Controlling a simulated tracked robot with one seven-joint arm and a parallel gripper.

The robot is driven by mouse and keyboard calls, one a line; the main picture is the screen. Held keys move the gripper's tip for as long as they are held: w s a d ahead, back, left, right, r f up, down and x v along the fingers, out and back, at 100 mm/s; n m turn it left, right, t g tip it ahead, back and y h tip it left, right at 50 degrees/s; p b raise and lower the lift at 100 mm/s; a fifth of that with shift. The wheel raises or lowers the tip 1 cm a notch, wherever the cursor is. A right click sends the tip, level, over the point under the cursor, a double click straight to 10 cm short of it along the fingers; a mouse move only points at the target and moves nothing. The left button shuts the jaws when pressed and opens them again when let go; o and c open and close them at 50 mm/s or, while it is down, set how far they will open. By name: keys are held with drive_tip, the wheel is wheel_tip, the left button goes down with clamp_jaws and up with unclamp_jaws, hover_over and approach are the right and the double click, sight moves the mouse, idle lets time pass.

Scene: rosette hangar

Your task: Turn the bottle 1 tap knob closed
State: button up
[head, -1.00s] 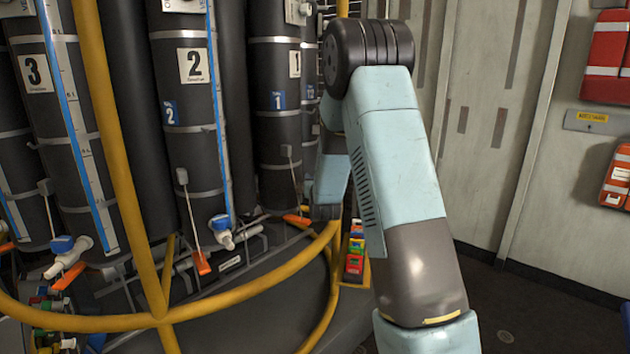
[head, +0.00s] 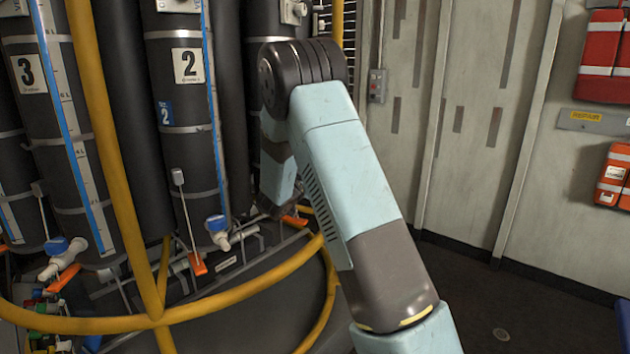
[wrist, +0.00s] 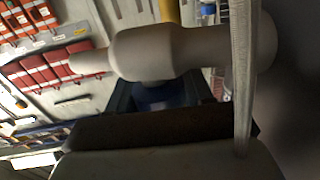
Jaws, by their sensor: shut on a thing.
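Bottle 1 (head: 264,22) is a dark cylinder in the head view, mostly hidden behind my arm; its number label does not show. In the wrist view its pale grey tap (wrist: 150,50) runs across the upper middle, out of focus. The dark blue tap knob (wrist: 165,97) shows just below the tap body, partly hidden by the dark finger pad in front. My gripper (wrist: 165,105) is at the knob and shut on it. The knob's exact turn angle cannot be told. In the head view my gripper and this tap are hidden behind my arm.
Bottle 2 (head: 185,100) and bottle 3 (head: 45,110) stand to the left, with blue-knobbed taps. A yellow rail (head: 240,285) curves in front. A pale strap (wrist: 243,75) hangs close beside the tap. Open floor (head: 500,300) lies to the right.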

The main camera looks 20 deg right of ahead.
drive_tip(key=shift+r+m+g+h, duration=0.1)
drive_tip(key=shift+m+g+h, duration=0.2)
drive_tip(key=shift+m+g, duration=0.2)
drive_tip(key=o, duration=1)
drive_tip(key=shift+c, duration=0.2)
drive_tip(key=v, duration=0.7)
drive_tip(key=shift+a, duration=0.2)
drive_tip(key=shift+s, duration=0.1)
